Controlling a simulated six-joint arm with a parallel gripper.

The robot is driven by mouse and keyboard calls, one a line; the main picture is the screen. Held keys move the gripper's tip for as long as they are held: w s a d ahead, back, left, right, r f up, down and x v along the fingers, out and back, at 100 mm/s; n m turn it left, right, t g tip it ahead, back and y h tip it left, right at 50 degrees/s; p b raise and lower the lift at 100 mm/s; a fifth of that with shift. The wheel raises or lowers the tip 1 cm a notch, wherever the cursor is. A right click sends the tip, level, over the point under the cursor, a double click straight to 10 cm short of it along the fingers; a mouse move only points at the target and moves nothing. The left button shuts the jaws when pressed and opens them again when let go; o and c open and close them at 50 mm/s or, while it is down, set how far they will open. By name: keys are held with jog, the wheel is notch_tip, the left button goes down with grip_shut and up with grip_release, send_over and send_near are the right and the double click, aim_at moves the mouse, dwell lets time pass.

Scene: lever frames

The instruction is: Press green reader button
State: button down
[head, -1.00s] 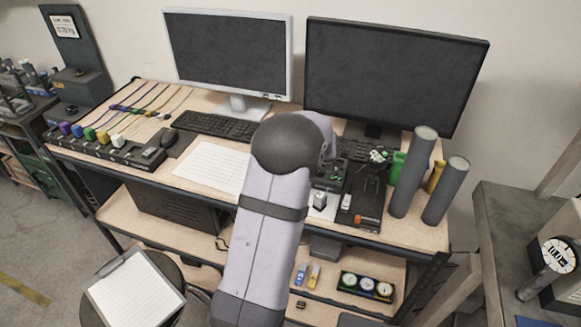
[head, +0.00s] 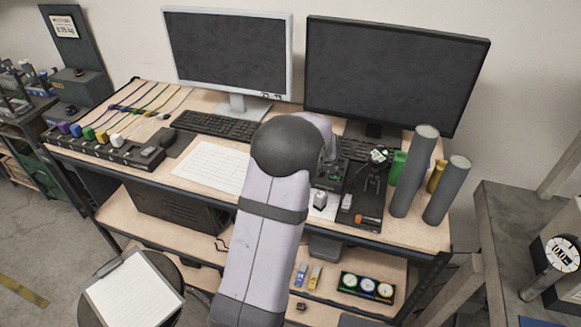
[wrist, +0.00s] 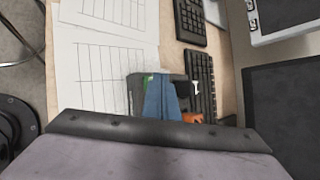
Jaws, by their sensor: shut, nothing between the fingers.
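A dark reader device (head: 331,177) with small green marks sits on the desk just right of my forearm. A dark box with a small green patch (wrist: 148,77), seemingly the same reader, shows in the wrist view beside the fingers. My gripper (wrist: 160,90) appears there as a narrow blue-grey shape, its fingers together and empty. The fingers overlap the box in the picture, close to the green patch. I cannot tell whether they touch it. In the head view my arm hides most of the gripper, and the green button itself is too small to make out clearly.
A black joystick unit (head: 371,190) stands right of the reader, with two grey cylinders (head: 415,172) beyond it. Keyboards (head: 214,126) and two monitors (head: 398,75) line the back. White printed sheets (head: 212,167) lie left of my arm.

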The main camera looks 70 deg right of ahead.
jog(key=shift+f+b, duration=0.4)
jog(key=shift+b, duration=0.1)
dwell(0.5)
jog(key=shift+r, duration=0.1)
dwell(0.3)
jog(key=shift+r+p, duration=0.6)
jog(key=shift+r, duration=0.1)
jog(key=shift+r+p, duration=2.1)
jog(key=shift+r, duration=0.45)
